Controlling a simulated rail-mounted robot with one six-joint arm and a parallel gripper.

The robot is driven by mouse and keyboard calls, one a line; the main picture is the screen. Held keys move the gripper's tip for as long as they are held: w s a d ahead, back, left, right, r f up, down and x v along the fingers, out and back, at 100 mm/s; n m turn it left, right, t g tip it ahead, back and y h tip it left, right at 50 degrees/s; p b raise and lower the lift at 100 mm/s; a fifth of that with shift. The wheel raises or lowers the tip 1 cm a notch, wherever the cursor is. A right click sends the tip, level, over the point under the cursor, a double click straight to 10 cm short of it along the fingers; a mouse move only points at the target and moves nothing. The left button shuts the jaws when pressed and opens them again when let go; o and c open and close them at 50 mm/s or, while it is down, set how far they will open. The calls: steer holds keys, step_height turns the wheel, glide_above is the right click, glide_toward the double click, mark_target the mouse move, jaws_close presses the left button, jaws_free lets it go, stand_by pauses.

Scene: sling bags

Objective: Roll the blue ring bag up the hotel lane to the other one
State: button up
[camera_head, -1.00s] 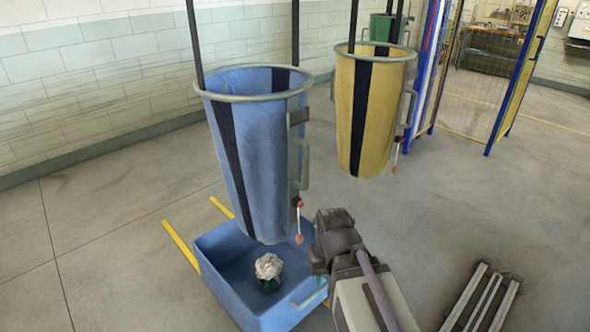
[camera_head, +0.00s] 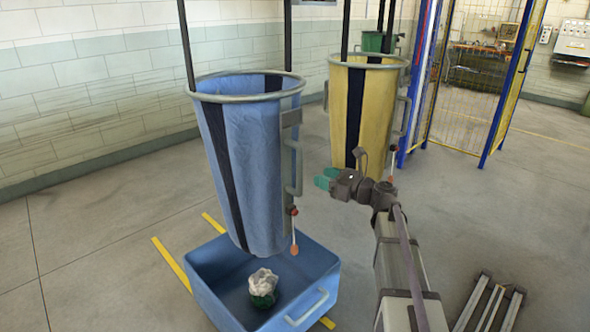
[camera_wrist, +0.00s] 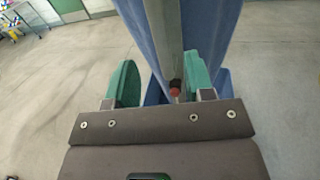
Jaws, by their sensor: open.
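The blue ring bag (camera_head: 247,165) hangs from dark straps in the head view, its grey ring at the top. A grey handle (camera_head: 297,165) runs down its right side, above a rod with a red knob. My gripper (camera_head: 322,178), with green fingertips, is open and empty just right of the handle, with a small gap in the head view. In the wrist view the blue bag (camera_wrist: 220,30) and a grey upright bar (camera_wrist: 165,35) stand between and beyond the open fingers (camera_wrist: 163,85). A yellow ring bag (camera_head: 375,110) hangs farther back, right. No lane label is readable.
A blue bin (camera_head: 215,290) stands on the floor under the blue bag, holding a white and green bundle (camera_head: 263,285). A green bag (camera_head: 376,42) hangs far back. Blue posts with mesh (camera_head: 455,100) stand right. Floor at right is mostly open.

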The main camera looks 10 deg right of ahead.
steer(key=x, duration=1.1)
steer(key=shift+s, duration=0.1)
steer(key=shift+c, duration=0.3)
jaws_close()
